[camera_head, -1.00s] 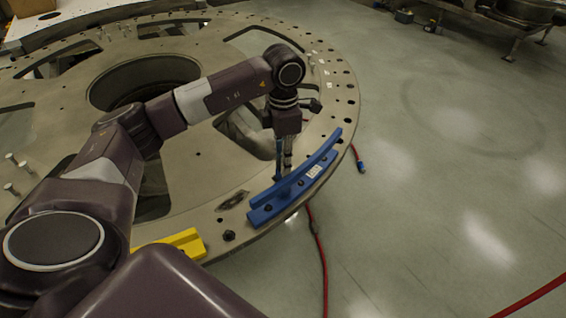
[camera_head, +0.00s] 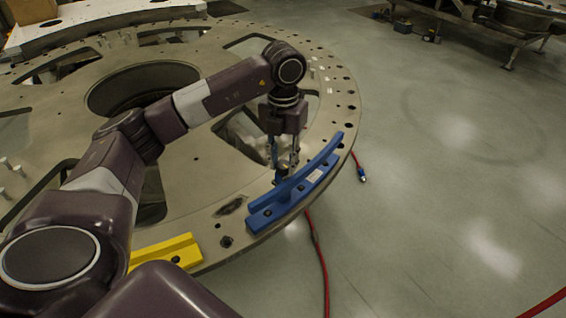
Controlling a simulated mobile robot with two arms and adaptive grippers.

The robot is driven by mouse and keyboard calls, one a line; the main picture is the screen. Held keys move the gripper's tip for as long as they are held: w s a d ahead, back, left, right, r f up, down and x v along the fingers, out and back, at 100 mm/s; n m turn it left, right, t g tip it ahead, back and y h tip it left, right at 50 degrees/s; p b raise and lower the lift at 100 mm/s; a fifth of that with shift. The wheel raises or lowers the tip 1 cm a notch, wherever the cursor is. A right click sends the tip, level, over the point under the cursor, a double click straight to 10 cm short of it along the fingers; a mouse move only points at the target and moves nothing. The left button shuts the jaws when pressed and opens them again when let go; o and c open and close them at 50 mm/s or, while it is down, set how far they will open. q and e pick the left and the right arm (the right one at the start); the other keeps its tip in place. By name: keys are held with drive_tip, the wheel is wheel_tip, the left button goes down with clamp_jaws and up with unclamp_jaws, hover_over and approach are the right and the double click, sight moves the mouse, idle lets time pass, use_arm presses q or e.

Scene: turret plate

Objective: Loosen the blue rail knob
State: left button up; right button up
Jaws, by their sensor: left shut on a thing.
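The blue rail (camera_head: 318,166) is a curved bar lying along the near right rim of the grey turret plate (camera_head: 208,193). Dark round fasteners show on its near ledge. My left gripper (camera_head: 285,166) points straight down just behind the middle of the rail. It is shut on the rail's knob, which is mostly hidden between the fingertips and behind the rail. My right gripper is not in view.
A yellow rail (camera_head: 168,251) sits on the plate's near edge, partly behind my arm. A red hose (camera_head: 318,250) hangs below the rim onto the floor. The plate has large openings and several upright pins at left.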

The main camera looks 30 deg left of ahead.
sight(283, 164)
use_arm(q)
drive_tip(key=shift+w+r+n, duration=0.1)
drive_tip(key=shift+n, duration=0.5)
drive_tip(key=o, duration=1.2)
wheel_tip(283, 164, up, 12)
idle(0.3)
